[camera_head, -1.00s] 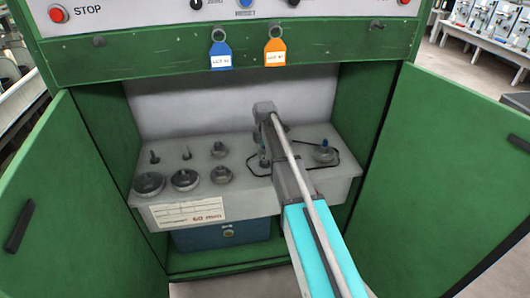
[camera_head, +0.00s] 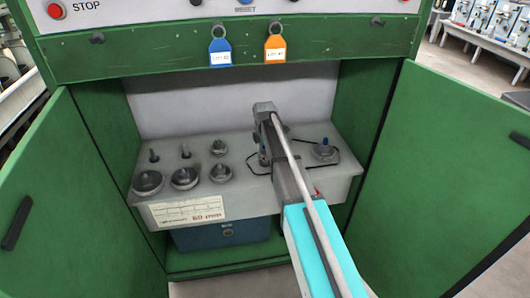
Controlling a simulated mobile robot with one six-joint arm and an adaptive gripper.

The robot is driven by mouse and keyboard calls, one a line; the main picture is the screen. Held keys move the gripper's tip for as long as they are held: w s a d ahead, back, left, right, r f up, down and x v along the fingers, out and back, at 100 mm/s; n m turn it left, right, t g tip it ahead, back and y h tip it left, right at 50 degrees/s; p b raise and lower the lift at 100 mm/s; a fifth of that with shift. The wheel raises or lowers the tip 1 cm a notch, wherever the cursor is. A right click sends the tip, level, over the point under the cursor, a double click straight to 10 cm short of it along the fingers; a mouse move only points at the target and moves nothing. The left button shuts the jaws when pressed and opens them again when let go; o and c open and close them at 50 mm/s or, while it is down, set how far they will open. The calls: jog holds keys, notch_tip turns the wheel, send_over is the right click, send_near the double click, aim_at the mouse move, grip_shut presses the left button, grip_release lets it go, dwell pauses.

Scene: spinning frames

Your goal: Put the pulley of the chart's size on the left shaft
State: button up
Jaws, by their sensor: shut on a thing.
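Three wider pulleys (camera_head: 148,182) sit in the front row at left. Behind them are two thin posts (camera_head: 154,156) and a small pulley (camera_head: 219,147). The chart (camera_head: 188,211) shows a red "60 mm".
A black belt (camera_head: 337,158) lies loosely around the shafts. Open green doors (camera_head: 455,170) flank the cabinet on both sides. A blue tag (camera_head: 220,52) and an orange tag (camera_head: 275,48) hang from the upper beam. A blue box (camera_head: 225,234) is below the bench.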

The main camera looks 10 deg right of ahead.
jog(key=shift+f+b, duration=0.95)
jog(key=shift+f, duration=0.1)
jog(key=shift+s, duration=0.2)
jog(key=o, duration=1)
jog(key=shift+s, duration=0.1)
jog(key=shift+s, duration=0.1)
jog(key=shift+r, duration=0.15)
jog(key=shift+w+r+p, duration=0.2)
jog(key=shift+r+p, duration=0.6)
jog(key=shift+p, duration=0.05)
jog(key=shift+w+r+p, duration=0.2)
jog(key=shift+r+p, duration=0.6)
jog(key=shift+p, duration=0.05)
jog(key=shift+r+p, duration=3.2)
